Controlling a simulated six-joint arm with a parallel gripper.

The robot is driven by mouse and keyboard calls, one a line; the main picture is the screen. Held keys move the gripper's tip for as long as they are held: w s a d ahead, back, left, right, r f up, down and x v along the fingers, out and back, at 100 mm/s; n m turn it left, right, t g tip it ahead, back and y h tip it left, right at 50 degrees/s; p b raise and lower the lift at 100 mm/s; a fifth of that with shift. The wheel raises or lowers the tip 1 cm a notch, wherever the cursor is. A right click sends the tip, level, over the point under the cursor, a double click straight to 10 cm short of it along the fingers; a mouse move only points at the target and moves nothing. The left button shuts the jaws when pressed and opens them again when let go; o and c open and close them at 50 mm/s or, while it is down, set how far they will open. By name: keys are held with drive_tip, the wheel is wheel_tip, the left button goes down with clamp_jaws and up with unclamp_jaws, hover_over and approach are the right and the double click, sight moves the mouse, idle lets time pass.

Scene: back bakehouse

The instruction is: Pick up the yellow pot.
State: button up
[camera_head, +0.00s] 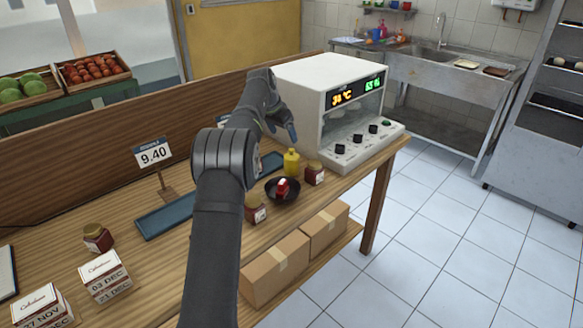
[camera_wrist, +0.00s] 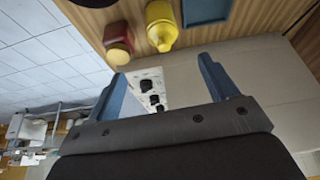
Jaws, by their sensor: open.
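The yellow pot (camera_head: 291,162) stands upright on the wooden counter, between the white machine and a dark bowl. In the wrist view the yellow pot (camera_wrist: 161,24) is at the top, beyond the fingertips and roughly in line with the gap between them. My gripper (camera_head: 287,125) is above and behind the pot in the head view, close to the machine's front left. In the wrist view my gripper (camera_wrist: 163,70) has its two blue fingers spread, with nothing between them. The pot is apart from the fingers.
A red jar (camera_head: 314,174) stands right of the pot; it also shows in the wrist view (camera_wrist: 117,42). A dark bowl (camera_head: 275,197) holding a red item is in front. The white machine (camera_head: 302,85) is close behind. A blue tray (camera_head: 165,217) lies left of my arm.

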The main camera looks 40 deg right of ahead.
sight(290, 156)
drive_tip(key=x, duration=0.9)
drive_tip(key=shift+f, duration=0.15)
drive_tip(key=shift+w+a+x, duration=0.1)
drive_tip(key=shift+a+x, duration=0.05)
drive_tip(key=shift+x, duration=1.2)
drive_tip(key=shift+w+a+x, duration=0.15)
drive_tip(key=shift+a+x, duration=0.05)
drive_tip(key=shift+x, duration=1.2)
drive_tip(key=c, duration=1.3)
